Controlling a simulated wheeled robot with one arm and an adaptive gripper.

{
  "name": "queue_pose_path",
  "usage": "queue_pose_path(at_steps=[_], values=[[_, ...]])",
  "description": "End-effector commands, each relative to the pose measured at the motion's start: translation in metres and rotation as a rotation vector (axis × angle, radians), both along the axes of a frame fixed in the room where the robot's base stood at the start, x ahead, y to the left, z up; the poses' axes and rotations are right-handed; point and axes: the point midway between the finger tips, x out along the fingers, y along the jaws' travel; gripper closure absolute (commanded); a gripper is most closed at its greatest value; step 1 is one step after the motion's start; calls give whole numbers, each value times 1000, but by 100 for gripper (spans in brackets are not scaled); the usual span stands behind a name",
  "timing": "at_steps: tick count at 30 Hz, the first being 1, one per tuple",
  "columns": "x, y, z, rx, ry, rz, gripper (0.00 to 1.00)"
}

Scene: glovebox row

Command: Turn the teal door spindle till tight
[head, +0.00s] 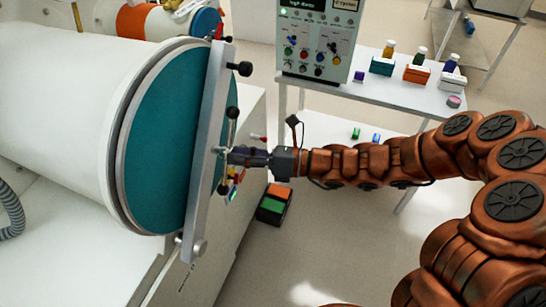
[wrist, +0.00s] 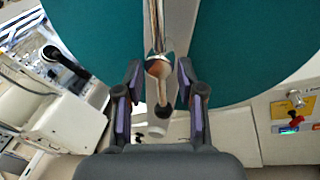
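The teal door (head: 155,150) closes the end of a white cylinder at the left, with a grey metal bar (head: 206,150) across it. The spindle's handle shows in the wrist view as a shiny rod (wrist: 156,25), a rounded metal hub (wrist: 158,67) and a dark ball end (wrist: 161,111). The rod stands nearly upright in that view. My gripper (head: 232,156) is at the bar's middle, facing the door. In the wrist view its two fingers (wrist: 158,88) are open on either side of the hub and lower rod, with gaps visible. In the head view the fingers partly hide the hub.
A black clamp knob (head: 244,69) sticks out from the bar's upper end. A control panel (head: 318,38) and a white table (head: 430,98) with small bottles stand behind. A black box with orange and green (head: 272,204) lies below my gripper. Small colored controls (wrist: 293,115) sit low right.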

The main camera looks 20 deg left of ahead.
Motion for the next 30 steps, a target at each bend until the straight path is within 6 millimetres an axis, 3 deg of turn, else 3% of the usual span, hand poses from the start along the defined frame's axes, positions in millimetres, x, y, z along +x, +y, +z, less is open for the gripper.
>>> queue_pose_path(at_steps=[18, 30], values=[[20, -75, -1, -2, -2, -4, 62], [21, -86, -1, 0, 0, -1, 62]])
